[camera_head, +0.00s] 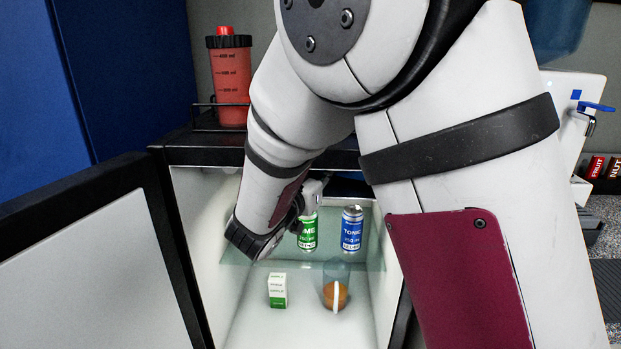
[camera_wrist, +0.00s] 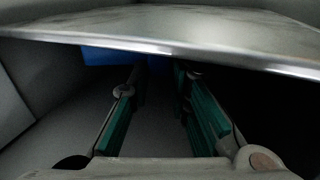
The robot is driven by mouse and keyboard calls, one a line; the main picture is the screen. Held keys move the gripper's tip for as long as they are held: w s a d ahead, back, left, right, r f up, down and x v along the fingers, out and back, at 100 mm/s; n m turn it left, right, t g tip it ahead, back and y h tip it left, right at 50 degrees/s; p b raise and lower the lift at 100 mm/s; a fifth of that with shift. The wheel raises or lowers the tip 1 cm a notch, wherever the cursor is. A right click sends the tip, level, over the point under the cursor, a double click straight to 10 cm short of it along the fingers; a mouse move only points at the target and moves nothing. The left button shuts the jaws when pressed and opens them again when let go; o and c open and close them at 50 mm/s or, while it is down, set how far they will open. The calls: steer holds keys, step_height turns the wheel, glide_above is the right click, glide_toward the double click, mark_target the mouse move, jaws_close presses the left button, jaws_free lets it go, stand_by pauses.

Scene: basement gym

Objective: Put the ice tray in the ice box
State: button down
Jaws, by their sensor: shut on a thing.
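My gripper (camera_wrist: 160,75) shows in the wrist view with its two green-padded fingers reaching forward. A blue thing (camera_wrist: 105,56), which looks like the ice tray, is at the fingertips, and the fingers are shut on it. Most of it is hidden by a metal edge (camera_wrist: 200,56) that crosses above the fingers. This edge may belong to the ice box, but I cannot tell. In the head view my arm reaches into the open fridge (camera_head: 205,215), near its top. The fingers are hidden there, and a dark blue strip (camera_head: 350,187) shows beside the wrist.
A green can (camera_head: 308,232) and a blue can (camera_head: 352,230) stand on the glass shelf. A small carton (camera_head: 277,290) and a glass with something orange-brown (camera_head: 336,292) are below. The fridge door (camera_head: 90,275) is open at left. A red shaker (camera_head: 230,80) stands on top.

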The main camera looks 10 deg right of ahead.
steer(key=shift+a+f, duration=0.1)
steer(key=shift+f, duration=0.35)
steer(key=shift+f, duration=0.15)
steer(key=c, duration=1.5)
jaws_free()
steer(key=p+v, duration=0.1)
steer(key=v, duration=1.1)
steer(key=shift+s+p, duration=0.1)
steer(key=shift+p, duration=0.2)
